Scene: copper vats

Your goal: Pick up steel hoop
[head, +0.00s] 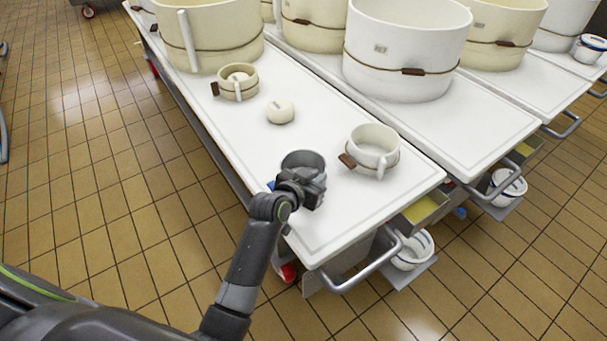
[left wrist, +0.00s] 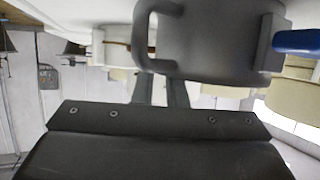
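I see no separate loose steel hoop that I can make out for sure. A grey, open-topped round vessel (head: 303,159) stands near the front left edge of the white table. My left gripper (head: 305,186) is right at its near side. In the left wrist view the vessel (left wrist: 210,42) fills the top, with a loop handle on its left. My two left fingers (left wrist: 161,90) reach up to it with a narrow gap between them. Their tips are hidden at the vessel, so I cannot tell whether they grip it. My right gripper is not in view.
A cream mug (head: 374,147) with a thin band and brown clasp stands to the right. A cream lidded pot (head: 280,111) and a banded cup (head: 238,82) stand behind. Large vats (head: 400,50) fill the back. A blue part (left wrist: 298,41) shows beside the vessel.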

